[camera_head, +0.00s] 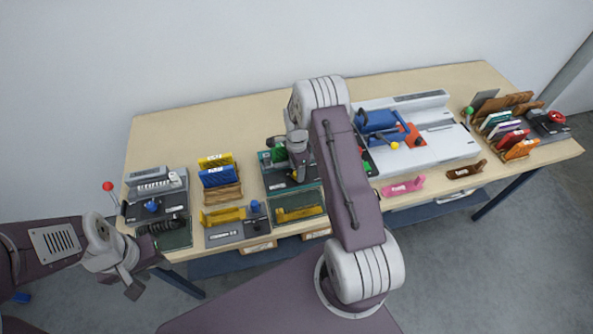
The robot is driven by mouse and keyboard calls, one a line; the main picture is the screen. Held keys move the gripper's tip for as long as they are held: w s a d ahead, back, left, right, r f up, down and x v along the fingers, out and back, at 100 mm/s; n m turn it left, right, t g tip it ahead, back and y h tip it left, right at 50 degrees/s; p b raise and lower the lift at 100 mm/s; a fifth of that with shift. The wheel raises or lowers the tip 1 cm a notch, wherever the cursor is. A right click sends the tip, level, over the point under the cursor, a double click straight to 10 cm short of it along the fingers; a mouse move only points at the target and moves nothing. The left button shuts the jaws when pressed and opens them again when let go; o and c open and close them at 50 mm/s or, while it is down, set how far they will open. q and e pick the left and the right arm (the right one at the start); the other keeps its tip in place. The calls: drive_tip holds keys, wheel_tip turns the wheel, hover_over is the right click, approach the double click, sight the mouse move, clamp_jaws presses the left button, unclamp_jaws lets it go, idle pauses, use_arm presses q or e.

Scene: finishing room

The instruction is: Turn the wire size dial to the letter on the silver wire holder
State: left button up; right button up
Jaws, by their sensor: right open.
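I cannot tell which knob is the wire size dial. A grey holder (148,172) sits behind the dark machine; its letter is too small to read. My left gripper (133,291) hangs in front of the table's left edge, apart from everything; its jaws are unclear. My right gripper (299,168) is open over a dark green machine (278,178).
Yellow and blue holders (217,177) stand between the left machines. A large white machine (440,150) with a blue part (380,121) fills the right middle. Pink (403,187) and brown (466,170) holders lie along the front. A book rack stands far right. My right arm hides the middle.

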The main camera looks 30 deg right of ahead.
wheel_tip(320, 180, up, 8)
drive_tip(key=b, duration=0.1)
drive_tip(key=shift+r, duration=0.15)
wheel_tip(320, 180, up, 6)
drive_tip(key=f+n+t, duration=0.1)
hover_over(295, 173)
drive_tip(key=a, duration=0.3)
drive_tip(key=s+a+r+n+b, duration=0.1)
drive_tip(key=s+a+r+n, duration=0.3)
drive_tip(key=s+a, duration=0.2)
drive_tip(key=s+a+f+n, duration=0.1)
drive_tip(key=s+f+n, duration=0.3)
drive_tip(key=s+n, duration=0.9)
drive_tip(key=shift+a+n, duration=0.2)
drive_tip(key=shift+n, duration=0.3)
